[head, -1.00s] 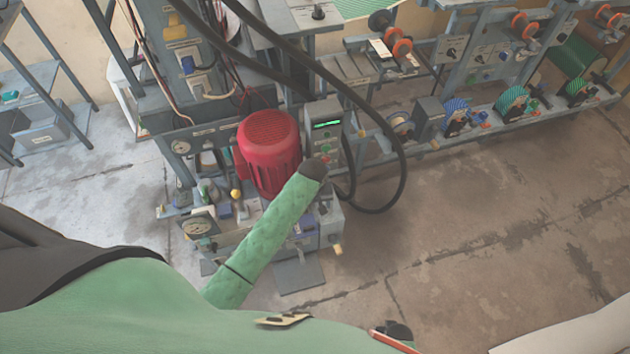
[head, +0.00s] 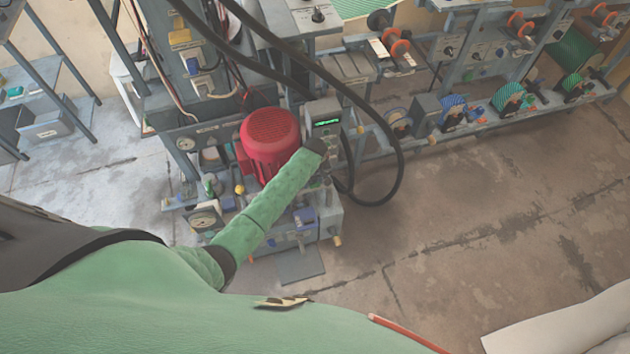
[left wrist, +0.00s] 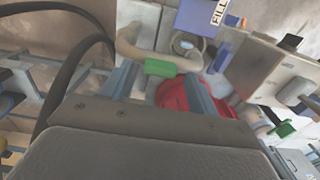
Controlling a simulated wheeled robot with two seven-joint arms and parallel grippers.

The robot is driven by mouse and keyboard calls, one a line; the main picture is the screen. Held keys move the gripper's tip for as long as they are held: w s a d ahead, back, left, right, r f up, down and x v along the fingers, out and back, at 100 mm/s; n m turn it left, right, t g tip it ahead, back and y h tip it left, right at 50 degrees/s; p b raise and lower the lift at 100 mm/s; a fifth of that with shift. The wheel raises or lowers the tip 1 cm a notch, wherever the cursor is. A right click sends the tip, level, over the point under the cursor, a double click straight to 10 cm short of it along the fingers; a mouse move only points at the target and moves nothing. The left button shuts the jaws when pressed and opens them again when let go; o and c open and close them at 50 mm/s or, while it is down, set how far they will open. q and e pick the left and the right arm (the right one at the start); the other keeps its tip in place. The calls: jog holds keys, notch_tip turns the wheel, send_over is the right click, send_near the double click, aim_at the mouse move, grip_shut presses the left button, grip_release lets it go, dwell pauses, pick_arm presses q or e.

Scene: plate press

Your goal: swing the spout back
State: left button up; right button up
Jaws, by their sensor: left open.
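In the left wrist view, a beige curved pipe (left wrist: 128,42), which looks like the spout, bends across the top of the picture. A green block (left wrist: 160,68) sits on it. My left gripper (left wrist: 158,78) is open, with one finger on each side of the green block. I cannot tell whether the fingers touch it or the pipe. In the head view my left gripper (head: 327,168) is at the press's right side, below the control box, mostly hidden by its own wrist. The spout cannot be made out there. My right gripper is not in view.
A red motor (head: 270,140) stands just left of my left wrist. A control box (head: 325,120) with a lit green display is just above it. Thick black hoses (head: 400,150) loop down on the right. Open floor (head: 480,220) extends right.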

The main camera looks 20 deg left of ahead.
pick_arm(q)
jog(key=shift+f, duration=0.6)
jog(key=c, duration=1.3)
grip_shut()
jog(key=shift+d, duration=0.1)
